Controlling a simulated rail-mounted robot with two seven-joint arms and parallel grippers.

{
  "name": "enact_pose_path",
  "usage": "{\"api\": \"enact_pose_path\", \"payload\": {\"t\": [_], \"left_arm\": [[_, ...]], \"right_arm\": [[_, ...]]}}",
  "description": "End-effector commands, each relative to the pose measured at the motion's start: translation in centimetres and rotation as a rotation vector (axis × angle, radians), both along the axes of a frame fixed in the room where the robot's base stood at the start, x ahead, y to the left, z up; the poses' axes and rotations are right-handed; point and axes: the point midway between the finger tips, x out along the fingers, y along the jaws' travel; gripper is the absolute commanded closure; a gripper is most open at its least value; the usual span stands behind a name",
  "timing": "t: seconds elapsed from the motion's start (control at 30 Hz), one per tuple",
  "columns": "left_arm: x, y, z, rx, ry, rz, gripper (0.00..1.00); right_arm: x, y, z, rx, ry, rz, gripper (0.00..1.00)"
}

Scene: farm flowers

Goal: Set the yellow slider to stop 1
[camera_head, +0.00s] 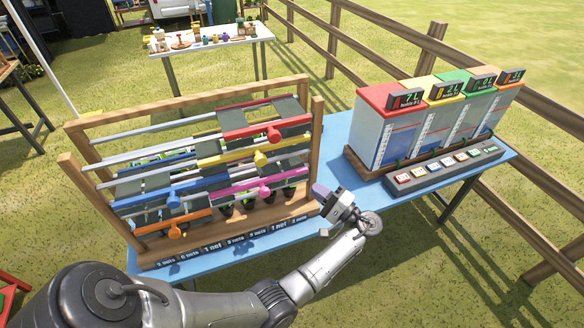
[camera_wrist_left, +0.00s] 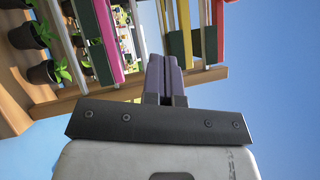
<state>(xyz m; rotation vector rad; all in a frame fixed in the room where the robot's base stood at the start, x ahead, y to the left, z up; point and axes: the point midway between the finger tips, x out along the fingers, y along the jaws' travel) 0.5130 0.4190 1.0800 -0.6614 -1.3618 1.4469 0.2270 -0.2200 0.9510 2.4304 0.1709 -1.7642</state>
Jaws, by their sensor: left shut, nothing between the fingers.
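The yellow slider (camera_head: 228,159) is a bar with a round yellow knob (camera_head: 260,158), on a rail in the middle of a wooden rack (camera_head: 319,160). Its knob sits right of the rack's centre. A yellow strip (camera_wrist_left: 185,30) also shows in the left wrist view, beyond the fingertips. My left gripper (camera_head: 320,192) is shut and empty, beside the lower right end of the rack, apart from the yellow knob. Its closed fingers also show in the left wrist view (camera_wrist_left: 164,75). My right gripper is not in view.
Red (camera_head: 262,125), blue (camera_head: 150,199), pink (camera_head: 245,190) and orange (camera_head: 172,229) sliders share the rack. Coloured tanks with displays (camera_head: 405,110) stand on the table to the right. Potted plants (camera_wrist_left: 45,73) sit inside the rack.

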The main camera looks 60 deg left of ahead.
Motion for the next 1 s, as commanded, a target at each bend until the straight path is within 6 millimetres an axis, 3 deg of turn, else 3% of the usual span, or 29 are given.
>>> {"api": "enact_pose_path", "payload": {"t": [0.1,0.37,0.8,1.0], "left_arm": [[-0.5,-0.6,1.5,0.071,0.070,0.053,1.00],[-1.1,0.3,2.0,0.037,0.140,0.089,1.00],[-4.1,7.1,4.6,0.036,0.139,0.088,1.00],[-6.1,8.5,5.7,0.036,0.139,0.086,1.00]], "right_arm": [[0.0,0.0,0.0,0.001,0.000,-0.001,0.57],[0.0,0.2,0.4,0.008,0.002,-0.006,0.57],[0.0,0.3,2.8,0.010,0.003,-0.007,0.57],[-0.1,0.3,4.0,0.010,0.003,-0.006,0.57]]}}
